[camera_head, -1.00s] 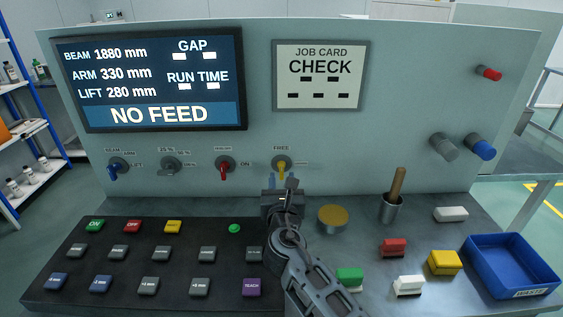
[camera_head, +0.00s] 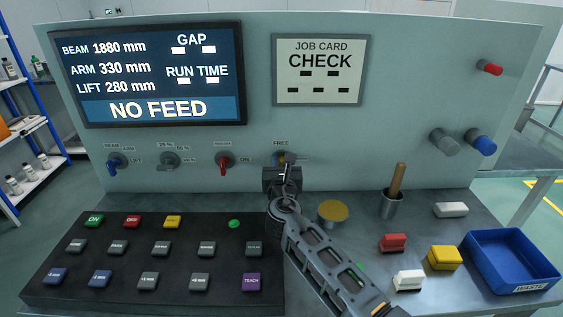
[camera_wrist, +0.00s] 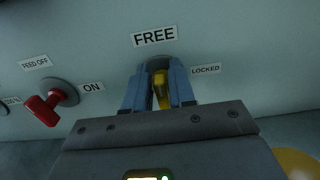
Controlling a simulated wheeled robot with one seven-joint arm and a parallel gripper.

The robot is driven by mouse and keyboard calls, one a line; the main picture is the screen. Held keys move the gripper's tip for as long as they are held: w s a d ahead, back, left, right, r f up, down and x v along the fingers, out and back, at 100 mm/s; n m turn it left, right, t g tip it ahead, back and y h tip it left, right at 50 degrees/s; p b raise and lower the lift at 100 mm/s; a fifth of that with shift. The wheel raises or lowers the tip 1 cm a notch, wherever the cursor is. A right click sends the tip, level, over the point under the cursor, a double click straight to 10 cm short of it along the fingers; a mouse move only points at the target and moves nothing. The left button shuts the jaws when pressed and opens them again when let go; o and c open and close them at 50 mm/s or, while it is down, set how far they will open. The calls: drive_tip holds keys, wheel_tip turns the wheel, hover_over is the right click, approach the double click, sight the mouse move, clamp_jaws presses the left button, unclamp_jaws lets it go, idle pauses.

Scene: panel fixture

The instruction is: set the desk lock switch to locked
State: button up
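The desk lock switch is a yellow lever (camera_wrist: 161,90) on a round grey base on the panel. The FREE label is above it and the LOCKED label to its right. The lever stands upright, in line with FREE, not turned toward LOCKED. My gripper (camera_wrist: 159,88) has its two blue fingers at the panel, one on each side of the lever. They look open around it, and I cannot tell whether they touch it. In the head view my gripper (camera_head: 284,165) hides most of the yellow switch (camera_head: 281,158).
A red switch (camera_head: 223,162) is left of the lever, with more switches beyond it. The dark button console (camera_head: 140,262) lies below. A round yellow-topped piece (camera_head: 333,211), a cup with a wooden handle (camera_head: 391,207) and a blue waste bin (camera_head: 512,263) stand to the right.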

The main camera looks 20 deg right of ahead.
clamp_jaws()
drive_tip(key=m, duration=0.1)
drive_tip(key=m+b, duration=0.2)
drive_tip(key=shift+d+f+m, duration=0.2)
drive_tip(key=shift+d+m, duration=0.05)
drive_tip(key=shift+m, duration=0.15)
drive_tip(key=shift+s+d+f+m+b, duration=0.1)
drive_tip(key=shift+d+f+m+b, duration=0.15)
drive_tip(key=shift+m+b, duration=1.85)
drive_tip(key=shift+s+d+f+m+b, duration=0.1)
drive_tip(key=shift+d+f+m+b, duration=0.15)
drive_tip(key=shift+m+b, duration=1.85)
drive_tip(key=shift+s+d+f+m+b, duration=0.25)
drive_tip(key=shift+m+b, duration=1.05)
drive_tip(key=shift+m, duration=1.6)
drive_tip(key=shift+w+a, duration=0.1)
drive_tip(key=shift+w, duration=0.05)
drive_tip(key=shift+o, duration=1.5)
unclamp_jaws()
